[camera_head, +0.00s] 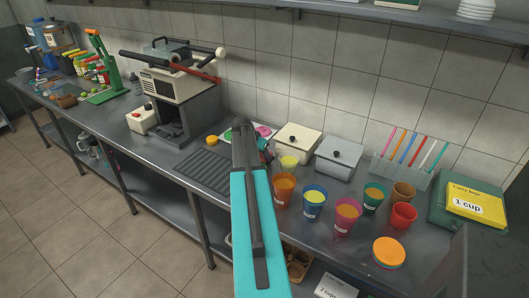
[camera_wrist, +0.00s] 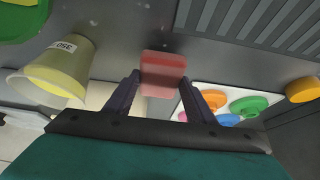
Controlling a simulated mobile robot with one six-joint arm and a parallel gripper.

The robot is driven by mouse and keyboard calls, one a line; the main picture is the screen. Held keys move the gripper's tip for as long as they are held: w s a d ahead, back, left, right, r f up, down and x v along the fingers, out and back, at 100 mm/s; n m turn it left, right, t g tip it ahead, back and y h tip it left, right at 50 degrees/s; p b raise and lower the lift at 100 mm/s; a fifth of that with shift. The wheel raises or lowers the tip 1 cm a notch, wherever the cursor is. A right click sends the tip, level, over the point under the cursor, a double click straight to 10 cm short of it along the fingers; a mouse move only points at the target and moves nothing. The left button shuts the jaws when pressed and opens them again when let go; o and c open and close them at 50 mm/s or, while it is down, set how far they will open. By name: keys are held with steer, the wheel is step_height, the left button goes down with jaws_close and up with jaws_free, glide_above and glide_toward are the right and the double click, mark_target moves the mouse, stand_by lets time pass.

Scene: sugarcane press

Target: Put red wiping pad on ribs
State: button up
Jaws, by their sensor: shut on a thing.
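The red wiping pad (camera_wrist: 162,73) is held between the two dark fingertips of my gripper (camera_wrist: 160,88) in the wrist view. The gripper is shut on it, and the pad sticks out beyond the fingertips. I cannot tell how high it is above the counter. The ribs, a dark grooved panel (camera_head: 206,171) in the counter, lie to the left of my arm in the head view. The ribs also show at the upper right of the wrist view (camera_wrist: 262,22), apart from the pad.
A white tray with coloured discs (camera_wrist: 232,104) and a yellow cup (camera_wrist: 52,72) flank the gripper in the wrist view. Several cups (camera_head: 314,202) stand right of my arm. The press (camera_head: 180,95) stands behind the ribs, and lidded pots (camera_head: 338,157) stand at the wall.

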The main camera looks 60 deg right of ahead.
steer(key=d+p, duration=0.1)
steer(key=d, duration=0.2)
steer(key=shift+d+r, duration=0.1)
steer(key=shift+d, duration=0.1)
steer(key=shift+a+f+p, duration=0.2)
steer(key=shift+f+p, duration=0.1)
steer(key=shift+p, duration=0.1)
steer(key=shift+f, duration=0.45)
steer(key=shift+f, duration=0.15)
steer(key=o, duration=1)
steer(key=shift+r, duration=0.25)
steer(key=shift+b+v, duration=1.45)
steer(key=shift+v, duration=4.5)
